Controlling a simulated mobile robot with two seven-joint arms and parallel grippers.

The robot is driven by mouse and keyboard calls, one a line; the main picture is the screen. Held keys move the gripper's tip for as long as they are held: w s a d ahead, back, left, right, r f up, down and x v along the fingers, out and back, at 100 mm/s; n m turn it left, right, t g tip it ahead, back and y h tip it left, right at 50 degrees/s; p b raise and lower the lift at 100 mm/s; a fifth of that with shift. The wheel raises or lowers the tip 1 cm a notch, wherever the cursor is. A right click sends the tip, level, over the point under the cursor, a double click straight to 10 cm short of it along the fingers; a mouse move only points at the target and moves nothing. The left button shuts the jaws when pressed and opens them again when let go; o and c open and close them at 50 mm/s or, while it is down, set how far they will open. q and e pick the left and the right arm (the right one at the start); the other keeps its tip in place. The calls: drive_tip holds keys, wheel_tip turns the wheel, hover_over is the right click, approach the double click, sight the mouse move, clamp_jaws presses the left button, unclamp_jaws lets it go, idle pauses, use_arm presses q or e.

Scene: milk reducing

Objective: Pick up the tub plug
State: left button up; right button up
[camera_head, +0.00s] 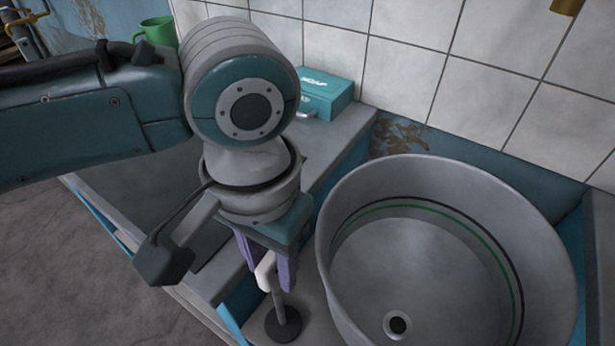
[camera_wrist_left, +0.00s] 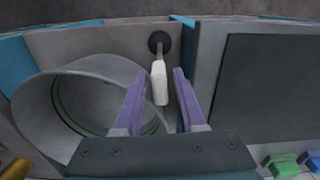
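The tub plug (camera_head: 283,322) has a dark round disc, a thin stem and a white bent handle. It stands on the grey ledge left of the tub (camera_head: 340,240). The tub is round, with a drain hole (camera_head: 398,325) in its floor. My left gripper (camera_head: 270,278) points down over the plug, its purple fingers on either side of the handle. In the left wrist view, the plug's white handle (camera_wrist_left: 159,82) lies between the open fingers (camera_wrist_left: 160,74), with gaps showing on both sides. My right gripper is not in view.
A teal soap box (camera_head: 325,93) sits on the ledge by the tiled wall (camera_head: 410,75). A green mug (camera_head: 158,30) stands at the back left. The tub wall rises close to the right of my left gripper. A brass fitting (camera_head: 567,6) shows at the top right.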

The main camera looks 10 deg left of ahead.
use_arm(q)
clamp_jaws()
idle(1.1)
